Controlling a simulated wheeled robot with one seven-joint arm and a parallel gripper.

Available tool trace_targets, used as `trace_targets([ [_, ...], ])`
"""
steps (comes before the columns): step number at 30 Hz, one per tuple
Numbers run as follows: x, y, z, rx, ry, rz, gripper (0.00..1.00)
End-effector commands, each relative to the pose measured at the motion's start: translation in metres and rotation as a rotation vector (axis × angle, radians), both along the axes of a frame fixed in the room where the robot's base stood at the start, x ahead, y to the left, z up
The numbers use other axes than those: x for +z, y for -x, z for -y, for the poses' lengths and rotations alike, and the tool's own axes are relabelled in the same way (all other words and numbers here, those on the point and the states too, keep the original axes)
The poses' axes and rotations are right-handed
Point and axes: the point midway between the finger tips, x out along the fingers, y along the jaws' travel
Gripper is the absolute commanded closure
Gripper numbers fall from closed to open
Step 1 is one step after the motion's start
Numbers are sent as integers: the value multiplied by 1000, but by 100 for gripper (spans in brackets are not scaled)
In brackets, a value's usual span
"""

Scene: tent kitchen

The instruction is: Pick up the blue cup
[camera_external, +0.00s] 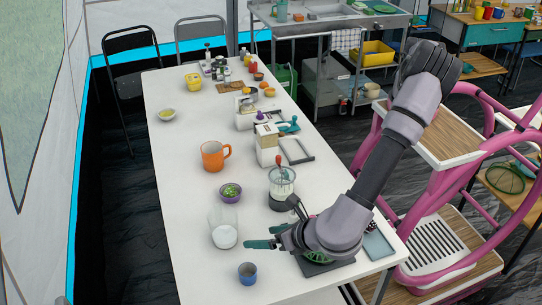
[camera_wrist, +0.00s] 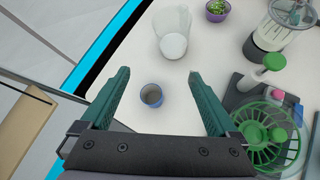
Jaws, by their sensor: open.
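The small blue cup (camera_external: 247,273) stands upright on the white table near its front end. In the wrist view the blue cup (camera_wrist: 151,95) shows its open top, between the two finger lines and nearer the left finger. My gripper (camera_external: 262,237) is open and empty, with green fingers spread apart. In the wrist view my gripper (camera_wrist: 158,75) has its fingers on either side of the cup in the picture, with no contact visible. I cannot tell the exact height above the cup.
A clear jug with white contents (camera_external: 223,228) stands beyond the cup. A bowl of greens (camera_external: 230,192), an orange mug (camera_external: 215,156) and a blender (camera_external: 282,187) stand farther back. A green basket-like item (camera_wrist: 262,135) is right of my gripper. The white table (camera_external: 190,237) is bare left of the jug.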

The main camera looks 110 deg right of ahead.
Motion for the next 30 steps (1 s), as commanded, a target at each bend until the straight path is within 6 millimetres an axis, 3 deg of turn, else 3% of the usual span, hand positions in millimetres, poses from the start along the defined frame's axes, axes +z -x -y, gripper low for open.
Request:
trace_targets([
  [1, -25, 3, -16, 67, 65, -14, 5],
  [6, -75, 12, -51, 237, 228, -40, 5],
  [11, -95, 16, -64, 308, 297, -49, 5],
  [30, -125, -26, -18, 311, 304, -52, 5],
])
